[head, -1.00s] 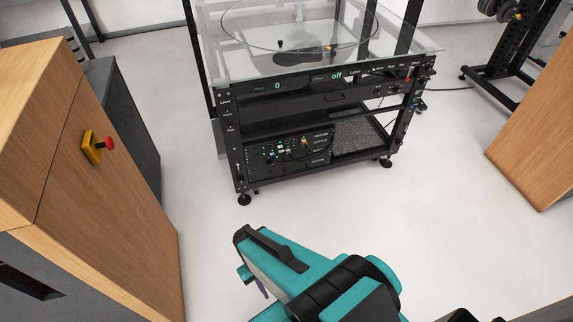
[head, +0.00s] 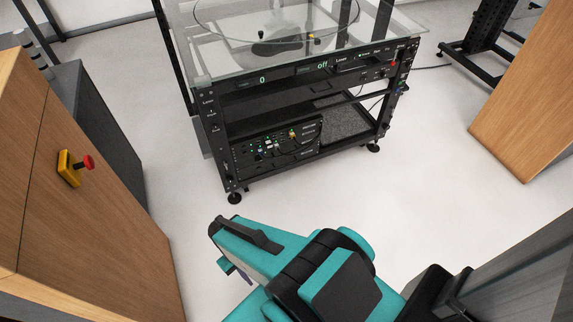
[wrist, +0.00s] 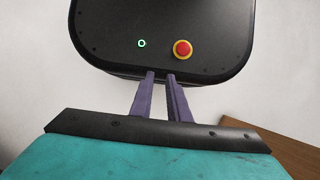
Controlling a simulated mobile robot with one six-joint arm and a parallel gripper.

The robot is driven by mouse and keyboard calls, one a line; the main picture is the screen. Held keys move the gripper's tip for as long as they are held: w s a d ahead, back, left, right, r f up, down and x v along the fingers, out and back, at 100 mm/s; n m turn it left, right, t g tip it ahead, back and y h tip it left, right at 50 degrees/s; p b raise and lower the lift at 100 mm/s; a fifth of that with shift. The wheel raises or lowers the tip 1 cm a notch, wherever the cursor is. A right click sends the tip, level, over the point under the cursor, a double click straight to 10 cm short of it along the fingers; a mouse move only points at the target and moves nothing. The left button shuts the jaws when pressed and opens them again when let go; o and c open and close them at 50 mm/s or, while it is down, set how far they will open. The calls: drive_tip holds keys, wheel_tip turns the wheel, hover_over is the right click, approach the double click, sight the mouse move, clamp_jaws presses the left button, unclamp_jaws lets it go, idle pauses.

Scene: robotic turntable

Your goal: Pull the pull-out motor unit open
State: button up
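A black turntable rack (head: 228,168) with a glass top stands ahead in the head view, apart from my gripper. A black unit with small lights and cables (head: 275,150) sits low in its left half, level with the frame. I take this for the pull-out motor unit but cannot be sure; no label is legible. My arm is at the bottom of the head view, with only a bit of purple finger showing. In the wrist view my gripper (wrist: 160,75) has two purple fingers with a narrow empty gap between them. The rack is not recognisable there.
A wooden cabinet (head: 95,205) with a yellow and red button (head: 75,167) stands close on the left. Another wooden piece (head: 525,105) is at the right. A black stand (head: 490,40) is at the back right. The white floor before the rack is clear.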

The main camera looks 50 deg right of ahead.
drive_tip(key=w+d+f+n+t+h+b, duration=0.15)
drive_tip(key=w+d+f+h+b, duration=0.25)
drive_tip(key=w+d+f+b, duration=0.45)
drive_tip(key=w+d+f+n+t+h+b, duration=0.1)
drive_tip(key=w+d+f+n+h+b, duration=0.3)
drive_tip(key=w+d+b, duration=0.6)
drive_tip(key=w+d+t+h+b, duration=0.1)
drive_tip(key=w+d+h+b, duration=0.2)
drive_tip(key=w+d+b, duration=0.4)
drive_tip(key=w+d+t+h+b, duration=0.1)
drive_tip(key=w+d+h+b, duration=0.3)
drive_tip(key=w+d+b, duration=0.4)
drive_tip(key=w+d, duration=0.2)
drive_tip(key=d, duration=0.5)
drive_tip(key=shift+w+d+f+h, duration=0.2)
drive_tip(key=shift+f+h, duration=0.1)
drive_tip(key=shift+f, duration=0.1)
drive_tip(key=shift+s+d+f+n+b, duration=0.1)
drive_tip(key=shift+d+n+b, duration=0.05)
drive_tip(key=shift+n+b, duration=0.15)
drive_tip(key=shift+b+x, duration=2.4)
drive_tip(key=shift+x, duration=4.35)
